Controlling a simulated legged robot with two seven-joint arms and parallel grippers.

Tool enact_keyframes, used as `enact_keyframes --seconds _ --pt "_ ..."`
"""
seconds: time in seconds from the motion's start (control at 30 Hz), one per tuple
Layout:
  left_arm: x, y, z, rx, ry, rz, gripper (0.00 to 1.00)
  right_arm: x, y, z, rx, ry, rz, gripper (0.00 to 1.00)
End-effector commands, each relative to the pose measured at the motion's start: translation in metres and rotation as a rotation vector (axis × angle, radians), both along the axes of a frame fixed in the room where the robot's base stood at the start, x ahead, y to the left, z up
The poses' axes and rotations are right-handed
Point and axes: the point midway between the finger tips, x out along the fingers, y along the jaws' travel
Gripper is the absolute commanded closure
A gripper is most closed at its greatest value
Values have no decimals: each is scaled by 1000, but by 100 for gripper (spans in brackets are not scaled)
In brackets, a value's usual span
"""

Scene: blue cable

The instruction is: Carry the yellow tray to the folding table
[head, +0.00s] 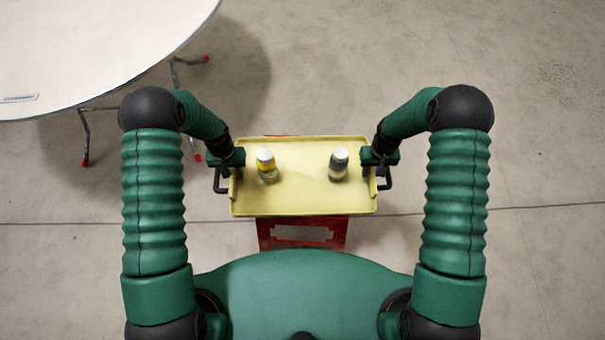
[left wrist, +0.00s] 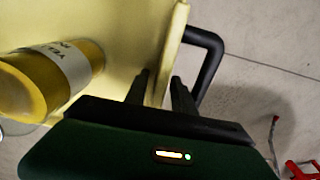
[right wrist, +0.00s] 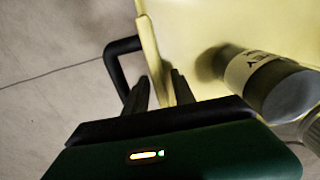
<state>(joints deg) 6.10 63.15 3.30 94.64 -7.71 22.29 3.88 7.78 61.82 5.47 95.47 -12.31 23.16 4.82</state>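The yellow tray (head: 300,201) is level in front of me, over a red stand (head: 340,234); I cannot tell whether it touches the stand. A yellow bottle with a white cap (head: 267,167) stands at its left, and a grey bottle with a white cap (head: 338,166) at its right. My left gripper (head: 227,172) is shut on the left wall, its fingers on either side of the wall (left wrist: 167,60). My right gripper (head: 377,172) is shut on the right wall (right wrist: 153,55) likewise. The folding table (head: 100,45) has a white round top, at upper left.
Black side handles (left wrist: 212,60) stick out beside both grippers; the other shows in the right wrist view (right wrist: 112,60). The table's metal legs (head: 86,135) have red feet. The concrete floor (head: 520,130) to the right is clear.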

Motion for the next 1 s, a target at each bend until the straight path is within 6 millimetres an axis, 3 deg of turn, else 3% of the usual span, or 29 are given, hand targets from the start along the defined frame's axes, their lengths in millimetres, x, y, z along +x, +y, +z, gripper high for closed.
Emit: enact_keyframes --seconds 0.03,0.2,1.0 --pt "0 0 0 0 0 0 77 0 0 0 0 0 0 77" --pt "0 0 0 0 0 0 99 0 0 0 0 0 0 99" --pt "0 0 1 0 0 0 100 0 0 1 0 1 0 100"
